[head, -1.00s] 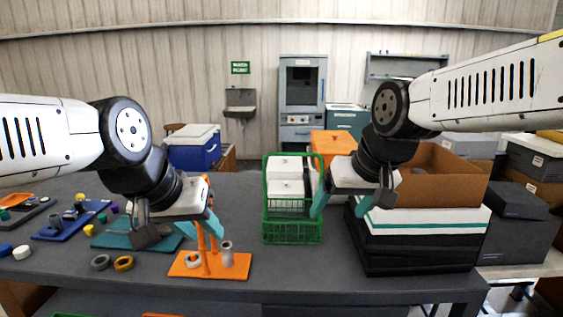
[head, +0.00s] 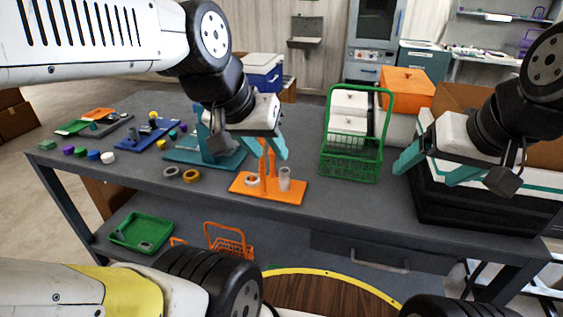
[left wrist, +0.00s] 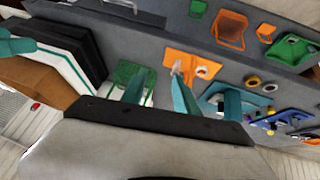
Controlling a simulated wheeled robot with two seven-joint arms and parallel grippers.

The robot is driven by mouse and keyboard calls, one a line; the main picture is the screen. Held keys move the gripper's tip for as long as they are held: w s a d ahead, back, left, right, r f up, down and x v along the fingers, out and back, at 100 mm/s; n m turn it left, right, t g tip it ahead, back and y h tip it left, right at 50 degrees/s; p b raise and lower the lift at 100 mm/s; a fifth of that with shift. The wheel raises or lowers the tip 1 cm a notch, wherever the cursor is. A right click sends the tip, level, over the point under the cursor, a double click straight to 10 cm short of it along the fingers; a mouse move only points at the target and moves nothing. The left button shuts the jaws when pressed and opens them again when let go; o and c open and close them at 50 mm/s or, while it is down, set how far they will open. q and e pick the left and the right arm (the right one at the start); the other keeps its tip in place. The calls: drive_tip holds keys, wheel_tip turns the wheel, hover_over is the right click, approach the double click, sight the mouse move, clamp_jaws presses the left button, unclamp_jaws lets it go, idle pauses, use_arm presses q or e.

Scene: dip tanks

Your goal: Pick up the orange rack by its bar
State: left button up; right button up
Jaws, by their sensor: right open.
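The orange rack (head: 240,188) stands on the table, a flat base with upright posts. A grey ring (head: 252,181) and a pale cylinder (head: 284,179) are on its base. My left gripper (head: 262,143) is over the rack and hides the top of the posts, so the bar is not clearly seen. In the left wrist view my left gripper (left wrist: 158,80) has its fingers apart with nothing seen held. My right gripper (head: 435,170) is open and empty, right of the green basket (head: 350,165).
A teal rack (head: 228,163) stands close behind left of the orange one. A blue tray (head: 150,135), rings and caps lie further left. White boxes and a stack of black trays (head: 460,217) are at right. An orange basket (head: 230,245) is on the lower shelf.

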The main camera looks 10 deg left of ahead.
idle(0.3)
use_arm(q)
drive_tip(key=w+a+r+g, duration=0.1)
drive_tip(key=w+a+g, duration=0.3)
drive_tip(key=w, duration=0.8)
drive_tip(key=w+a+r+g, duration=0.15)
drive_tip(key=w+a, duration=0.35)
drive_tip(key=w, duration=0.8)
drive_tip(key=shift+g, duration=0.35)
drive_tip(key=f, duration=0.2)
drive_tip(key=d+f, duration=0.1)
drive_tip(key=f, duration=0.2)
drive_tip(key=d+f, duration=0.1)
drive_tip(key=f, duration=0.1)
drive_tip(key=shift+s+f, duration=0.3)
drive_tip(key=shift+f, duration=0.05)
clamp_jaws()
drive_tip(key=shift+a, duration=0.1)
drive_tip(key=shift+r, duration=0.15)
